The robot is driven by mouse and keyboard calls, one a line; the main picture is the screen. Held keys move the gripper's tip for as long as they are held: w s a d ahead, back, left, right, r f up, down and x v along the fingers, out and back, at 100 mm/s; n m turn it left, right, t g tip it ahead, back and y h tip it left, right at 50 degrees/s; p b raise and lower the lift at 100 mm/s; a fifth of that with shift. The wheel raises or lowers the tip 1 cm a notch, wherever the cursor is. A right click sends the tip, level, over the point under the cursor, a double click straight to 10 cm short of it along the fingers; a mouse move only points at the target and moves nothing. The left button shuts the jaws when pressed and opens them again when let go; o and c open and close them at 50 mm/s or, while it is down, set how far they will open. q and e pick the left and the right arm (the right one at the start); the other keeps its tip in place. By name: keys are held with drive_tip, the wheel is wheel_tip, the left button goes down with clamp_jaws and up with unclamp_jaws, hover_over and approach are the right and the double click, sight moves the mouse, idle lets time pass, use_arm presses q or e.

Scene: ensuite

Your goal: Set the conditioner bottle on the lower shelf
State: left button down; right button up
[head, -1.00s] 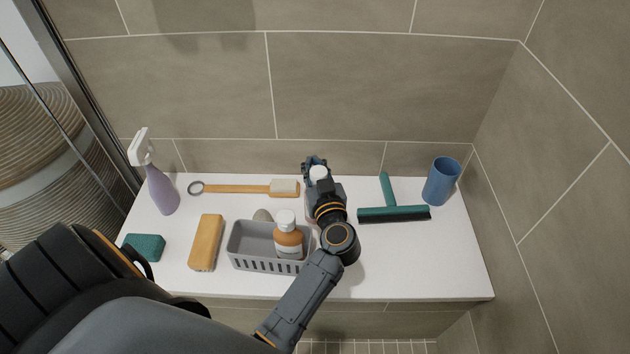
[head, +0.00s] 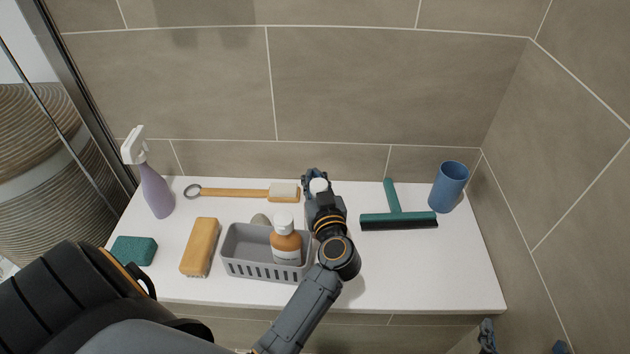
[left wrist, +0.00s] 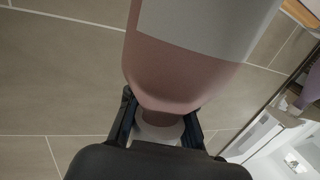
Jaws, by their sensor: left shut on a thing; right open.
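A pink bottle with a pale label (left wrist: 195,65) fills the top of the left wrist view; I take it for the conditioner bottle, though no lettering is readable. My left gripper (left wrist: 160,128) is shut on its narrow pale neck end. In the head view my left gripper (head: 317,184) is over the back middle of the white ledge (head: 420,270), with the white cap (head: 319,186) showing between its fingers. My wrist hides most of the bottle there, so I cannot tell whether it touches the ledge. My right gripper (head: 523,345) is open and empty at the lower right edge.
Right are a squeegee (head: 398,219) and blue cup (head: 448,188). The front right ledge is clear.

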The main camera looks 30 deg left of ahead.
use_arm(q)
drive_tip(key=shift+r, duration=0.1)
drive_tip(key=c, duration=1.7)
unclamp_jaws()
drive_tip(key=shift+f, duration=0.25)
drive_tip(key=o, duration=0.5)
drive_tip(key=shift+r, duration=0.2)
